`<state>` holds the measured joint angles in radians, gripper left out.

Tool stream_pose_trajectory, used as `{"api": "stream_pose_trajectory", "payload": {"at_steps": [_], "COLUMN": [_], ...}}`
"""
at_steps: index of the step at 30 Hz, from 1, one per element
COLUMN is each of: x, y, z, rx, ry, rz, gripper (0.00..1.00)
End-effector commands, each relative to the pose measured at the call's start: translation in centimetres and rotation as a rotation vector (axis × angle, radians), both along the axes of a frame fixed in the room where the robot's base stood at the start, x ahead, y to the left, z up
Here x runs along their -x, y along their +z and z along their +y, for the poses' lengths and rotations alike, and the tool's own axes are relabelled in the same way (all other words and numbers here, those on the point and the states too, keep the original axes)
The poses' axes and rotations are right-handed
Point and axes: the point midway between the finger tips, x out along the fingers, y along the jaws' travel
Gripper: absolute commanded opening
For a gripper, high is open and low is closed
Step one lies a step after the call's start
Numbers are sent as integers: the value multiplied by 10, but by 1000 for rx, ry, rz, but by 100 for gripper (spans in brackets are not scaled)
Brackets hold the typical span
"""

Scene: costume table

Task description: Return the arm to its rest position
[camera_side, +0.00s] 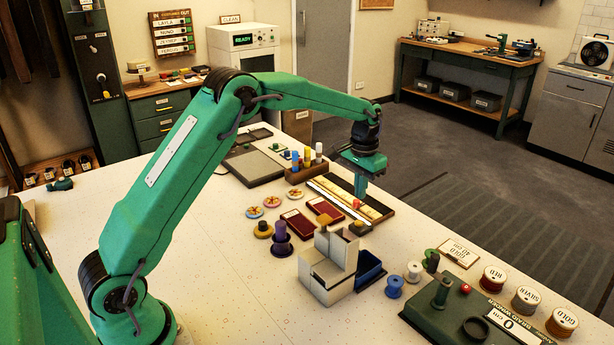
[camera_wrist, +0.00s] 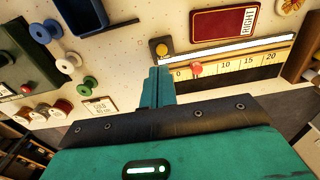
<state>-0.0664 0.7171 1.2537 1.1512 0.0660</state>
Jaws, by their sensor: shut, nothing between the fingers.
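My gripper (camera_side: 361,186) is at the end of my green arm, which reaches out over the white table (camera_side: 215,255). Its fingers point down, close to the near end of a long ruler tray (camera_side: 330,192) with a pale numbered scale. In the wrist view my gripper (camera_wrist: 160,70) shows as narrow teal fingers closed together, with nothing between them. A red slider knob (camera_wrist: 196,68) on the ruler tray is just right of the fingertips. I cannot tell whether the fingertips touch the tray.
A grey stepped block (camera_side: 330,265) and blue bin (camera_side: 369,268) stand nearer the camera. A dark green braid winder (camera_side: 460,305) and several spools (camera_side: 493,279) are at right. Dark red pads (camera_side: 298,224) lie left of the ruler. The table's front left is mostly clear.

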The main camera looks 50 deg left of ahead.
Motion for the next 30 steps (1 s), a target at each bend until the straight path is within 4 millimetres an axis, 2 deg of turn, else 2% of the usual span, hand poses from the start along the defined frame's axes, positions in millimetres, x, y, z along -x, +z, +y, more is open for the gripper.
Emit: {"api": "stream_pose_trajectory", "payload": {"at_steps": [8,15,21,30], "x": [32,70,106,164], "y": [52,92,119,147], "z": [-7,-13,-18,-25], "rx": [-3,-6,-7,-7], "ry": [0,0,-1,-1], "rz": [-61,-118,-166,-238], "gripper": [0,0,0,0]}}
